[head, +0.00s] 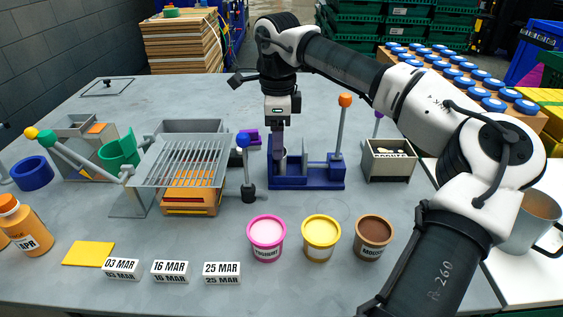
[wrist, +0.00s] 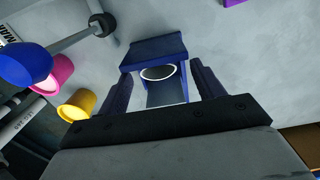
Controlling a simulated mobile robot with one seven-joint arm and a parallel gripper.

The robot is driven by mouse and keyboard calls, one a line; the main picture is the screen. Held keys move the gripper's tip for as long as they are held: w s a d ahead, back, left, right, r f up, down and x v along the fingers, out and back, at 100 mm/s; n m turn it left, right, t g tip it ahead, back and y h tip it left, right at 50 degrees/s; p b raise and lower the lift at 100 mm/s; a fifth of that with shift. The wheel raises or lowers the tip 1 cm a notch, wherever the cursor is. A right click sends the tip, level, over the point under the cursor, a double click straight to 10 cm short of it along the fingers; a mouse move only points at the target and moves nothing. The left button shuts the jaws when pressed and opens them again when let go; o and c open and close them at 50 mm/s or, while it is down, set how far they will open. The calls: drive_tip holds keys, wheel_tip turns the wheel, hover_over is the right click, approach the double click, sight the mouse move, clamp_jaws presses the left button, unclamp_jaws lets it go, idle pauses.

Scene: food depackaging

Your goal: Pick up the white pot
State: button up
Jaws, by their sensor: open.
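The white pot (wrist: 158,73) shows in the wrist view as a round white rim with a dark inside, seated in a blue holder (wrist: 154,52). It lies between my two open fingers, with a gap on either side. In the head view only a pale sliver of the pot (head: 284,155) shows, mostly hidden behind my gripper (head: 278,157). My gripper points down over the left part of the blue fixture (head: 318,184). It is open and holds nothing.
An orange-knobbed lever (head: 344,100) stands right of the pot, and a blue-knobbed lever (head: 243,141) stands left. Pink (head: 267,240), yellow (head: 321,240) and brown (head: 373,238) pots stand in front. A wire rack (head: 182,160) is at left.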

sight(282, 162)
drive_tip(key=f, duration=0.3)
drive_tip(key=shift+s+d+f+p, duration=0.25)
drive_tip(key=shift+d+f+p, duration=0.1)
drive_tip(key=shift+f+p, duration=0.05)
drive_tip(key=shift+f, duration=0.45)
drive_tip(key=c, duration=1.2)
drive_tip(key=shift+r, duration=0.1)
